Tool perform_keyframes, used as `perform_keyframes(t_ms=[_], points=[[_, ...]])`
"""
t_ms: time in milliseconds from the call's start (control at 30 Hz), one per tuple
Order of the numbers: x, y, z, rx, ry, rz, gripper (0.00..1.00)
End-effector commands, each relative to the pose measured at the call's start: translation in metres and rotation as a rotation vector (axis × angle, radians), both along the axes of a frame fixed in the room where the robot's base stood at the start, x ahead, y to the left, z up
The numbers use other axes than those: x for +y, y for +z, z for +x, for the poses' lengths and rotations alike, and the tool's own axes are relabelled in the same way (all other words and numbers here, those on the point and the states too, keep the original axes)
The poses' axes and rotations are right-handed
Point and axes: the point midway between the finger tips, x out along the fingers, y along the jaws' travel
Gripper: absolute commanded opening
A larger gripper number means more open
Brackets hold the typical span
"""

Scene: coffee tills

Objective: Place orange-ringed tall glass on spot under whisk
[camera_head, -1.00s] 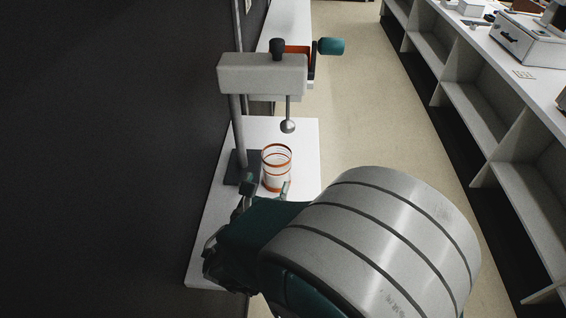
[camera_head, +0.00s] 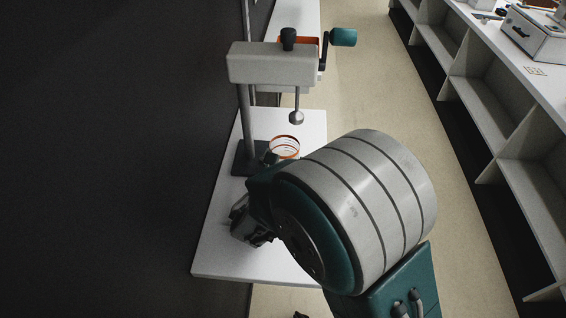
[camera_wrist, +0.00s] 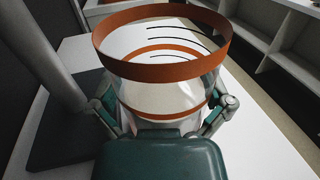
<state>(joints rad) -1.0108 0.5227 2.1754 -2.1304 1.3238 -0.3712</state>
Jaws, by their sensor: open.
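The orange-ringed tall glass (camera_head: 285,149) is clear with orange bands and stands upright on the white counter, beside the dark base of the whisk stand. The whisk (camera_head: 296,117) hangs from the stand's grey head, above and slightly behind the glass's rim in the head view. Whether the glass is exactly below it I cannot tell. In the wrist view the glass (camera_wrist: 165,88) fills the middle, and my gripper (camera_wrist: 166,108) is open with one finger on each side of it. Contact is unclear. My arm hides the lower glass and the fingers in the head view.
The stand's post (camera_head: 243,125) and dark base (camera_wrist: 62,120) are close on the left of the glass. The white counter (camera_head: 225,262) is bare in front. Shelves (camera_head: 480,85) run along the right across an open floor, and a dark wall is at left.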

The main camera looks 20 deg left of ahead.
Motion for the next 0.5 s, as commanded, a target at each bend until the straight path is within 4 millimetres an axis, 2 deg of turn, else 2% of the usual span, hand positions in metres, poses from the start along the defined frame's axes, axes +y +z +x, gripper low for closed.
perform_keyframes(t_ms=[33,67,100,167,200,233,500], points=[[-0.0005,0.0003,-0.0001,0.0,0.0,0.0,1.0],[-0.0007,0.0004,-0.0001,0.0,0.0,0.001,0.91],[-0.001,0.0005,-0.0001,0.0,0.0,0.001,0.73],[-0.0012,0.0005,-0.0001,0.0,-0.001,0.001,0.47],[-0.0012,0.0005,-0.0001,0.0,-0.001,0.001,0.29],[-0.0012,0.0005,-0.0001,0.0,-0.001,0.001,0.2],[-0.0003,0.0009,-0.0003,-0.001,-0.001,0.001,0.19]])
